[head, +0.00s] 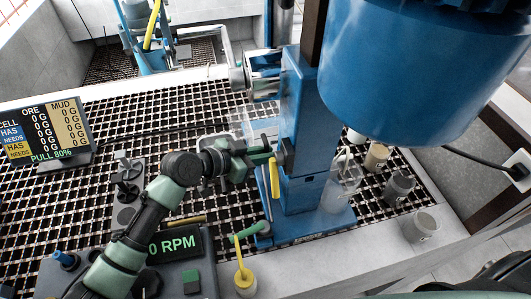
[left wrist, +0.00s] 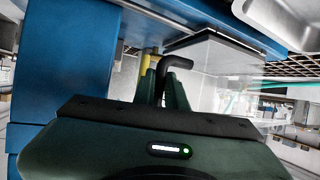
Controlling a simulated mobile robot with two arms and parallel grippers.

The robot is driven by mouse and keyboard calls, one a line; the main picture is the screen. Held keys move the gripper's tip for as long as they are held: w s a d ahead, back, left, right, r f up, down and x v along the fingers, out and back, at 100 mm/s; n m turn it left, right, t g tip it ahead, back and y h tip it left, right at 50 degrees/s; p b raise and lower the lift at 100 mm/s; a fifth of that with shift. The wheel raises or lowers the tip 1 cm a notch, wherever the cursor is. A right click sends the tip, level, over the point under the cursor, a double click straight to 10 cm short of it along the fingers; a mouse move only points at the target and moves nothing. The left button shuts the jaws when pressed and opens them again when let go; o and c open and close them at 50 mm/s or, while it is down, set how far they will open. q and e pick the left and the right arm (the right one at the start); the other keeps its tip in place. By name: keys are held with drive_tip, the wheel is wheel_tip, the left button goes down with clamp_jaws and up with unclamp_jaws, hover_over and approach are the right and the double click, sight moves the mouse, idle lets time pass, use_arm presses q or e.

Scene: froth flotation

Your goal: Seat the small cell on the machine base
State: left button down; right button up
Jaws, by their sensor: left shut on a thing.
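A clear box-like cell (head: 243,122) is beside the blue machine column (head: 303,135), at its left side, and is hard to make out in the head view. In the left wrist view the clear cell (left wrist: 212,72) has a dark rim, and a bent black handle (left wrist: 178,61) stands before it. My left gripper (head: 262,158) is shut on this handle, close to the column. The machine base (head: 290,232) is blue and sits at the column's foot. I cannot tell whether the cell touches it. My right gripper is out of view.
Another clear vessel (head: 341,182) stands right of the column, with grey containers (head: 398,187) near it. A yellow lever (head: 274,178) hangs by my left gripper.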

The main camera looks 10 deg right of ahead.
use_arm(q)
drive_tip(key=shift+r, duration=0.1)
drive_tip(key=c, duration=1.4)
unclamp_jaws()
drive_tip(key=shift+o, duration=0.2)
drive_tip(key=shift+s+a, duration=0.1)
drive_tip(key=shift+a, duration=0.4)
drive_tip(key=b+v, duration=0.2)
drive_tip(key=v, duration=0.5)
drive_tip(key=shift+d+r, duration=0.1)
drive_tip(key=shift+d, duration=0.05)
